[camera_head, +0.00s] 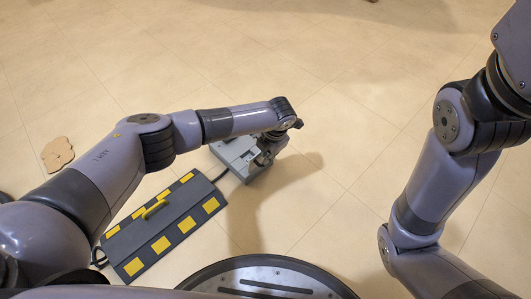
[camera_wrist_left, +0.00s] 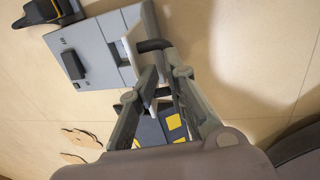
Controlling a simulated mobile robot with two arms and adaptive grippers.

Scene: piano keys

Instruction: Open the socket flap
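A grey socket box (camera_head: 232,150) lies on the floor near the middle of the head view. It also shows in the wrist view (camera_wrist_left: 92,50), with a dark raised block (camera_wrist_left: 73,64) on its face. A light grey panel that looks like the flap (camera_wrist_left: 142,28) stands tilted at the box's right edge in the wrist view. My left gripper (camera_head: 266,150) is at the box's right side in the head view. Its fingers (camera_wrist_left: 159,72) are close together beside the flap; a dark bar crosses near their tips. Contact is unclear. My right gripper is out of view.
A flat brown piece (camera_head: 57,153) lies at far left. The tiled floor beyond the box is clear.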

